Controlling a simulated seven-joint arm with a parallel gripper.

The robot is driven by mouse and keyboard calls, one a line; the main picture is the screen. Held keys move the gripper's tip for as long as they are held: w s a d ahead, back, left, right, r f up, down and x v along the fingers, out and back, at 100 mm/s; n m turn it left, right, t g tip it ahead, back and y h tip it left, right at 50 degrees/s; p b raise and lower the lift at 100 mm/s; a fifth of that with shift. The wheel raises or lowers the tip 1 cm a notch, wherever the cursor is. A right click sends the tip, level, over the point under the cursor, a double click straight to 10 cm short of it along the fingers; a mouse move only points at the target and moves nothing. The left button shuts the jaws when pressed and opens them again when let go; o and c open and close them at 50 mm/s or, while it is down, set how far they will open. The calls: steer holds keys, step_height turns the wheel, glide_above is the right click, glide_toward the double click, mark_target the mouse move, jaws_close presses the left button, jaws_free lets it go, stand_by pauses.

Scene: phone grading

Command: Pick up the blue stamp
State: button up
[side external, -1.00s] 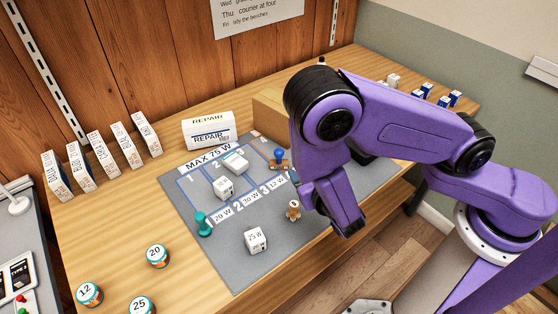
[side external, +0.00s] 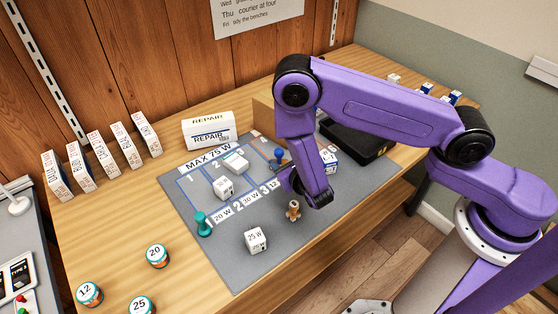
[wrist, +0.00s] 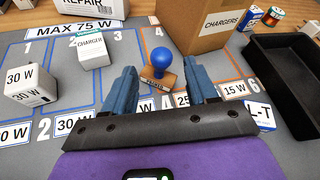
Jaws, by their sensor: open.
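In the wrist view the blue stamp (wrist: 159,62) shows a round blue knob on a brown block with lettering. My gripper (wrist: 163,80) is open and empty, and the stamp appears between and just beyond its fingertips. In the side view my gripper (side external: 294,184) is low over the mat, on the near side of the stamp and apart from it. One finger is mostly hidden there.
A cardboard CHARGERS box (wrist: 199,24) stands right behind the stamp. A black tray (side external: 362,140) lies to the right. White charger cubes (side external: 223,187) stand left of the stamp. A teal stamp (side external: 203,224) and a brown-topped stamp (side external: 293,210) stand on the mat.

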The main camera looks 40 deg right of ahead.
mark_target(280, 154)
steer(key=shift+x, duration=2.7)
steer(key=shift+r, duration=0.1)
jaws_close()
steer(key=shift+r, duration=0.1)
